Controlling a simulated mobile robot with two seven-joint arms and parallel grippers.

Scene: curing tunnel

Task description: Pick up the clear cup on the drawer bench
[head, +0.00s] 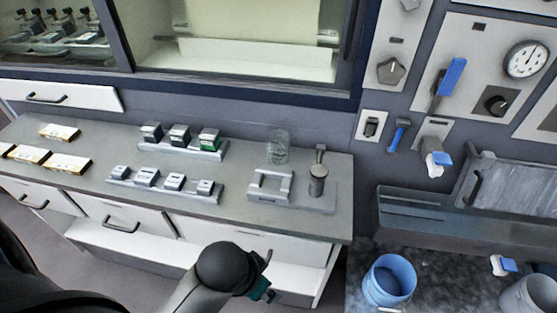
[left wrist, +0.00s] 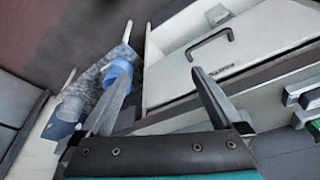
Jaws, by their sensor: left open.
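The clear cup (head: 277,146) stands upright near the back edge of the drawer bench (head: 238,160), behind a small grey fixture. It is see-through and its outline is faint. My left gripper (head: 263,290) shows as a teal piece below the dark wrist, in front of the bench and below its top; its fingertips are hidden in the head view. In the left wrist view my left gripper (left wrist: 162,66) is open with nothing between its fingers. My right gripper is not in view.
A grey fixture with a handle (head: 270,184) and a metal post (head: 318,181) stand in front of and right of the cup. Trays with small blocks (head: 165,186) lie to the left. A blue bucket (head: 388,282) stands at the lower right. A window wall rises behind the bench.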

